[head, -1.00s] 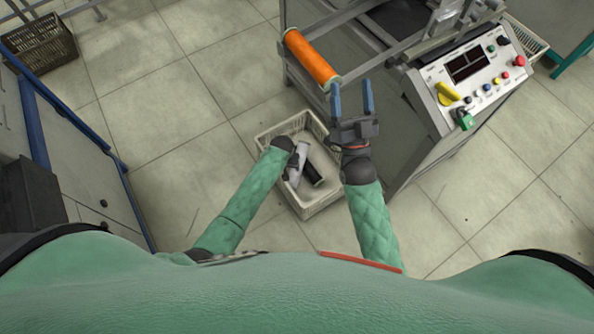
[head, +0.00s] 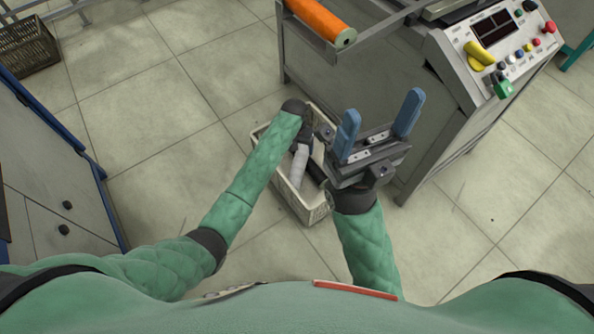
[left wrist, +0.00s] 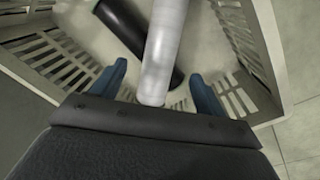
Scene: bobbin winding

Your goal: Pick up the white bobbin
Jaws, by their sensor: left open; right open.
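The white bobbin (head: 300,164) lies in a pale slotted crate (head: 303,208) on the floor. In the left wrist view the white bobbin (left wrist: 163,45) runs lengthwise between the two blue fingers of my open left gripper (left wrist: 158,75), with gaps on both sides. It crosses over a black bobbin (left wrist: 128,28). In the head view my left gripper (head: 304,136) points down into the crate, its fingers mostly hidden. My right gripper (head: 382,106) is open and empty, raised right of the crate, covering part of it.
An orange bobbin (head: 318,22) sits on the winding machine's frame at the top. The machine's control panel (head: 500,40) is at the upper right. A grey cabinet (head: 50,190) stands at the left, a brown crate (head: 27,45) at the far left. The floor between is clear.

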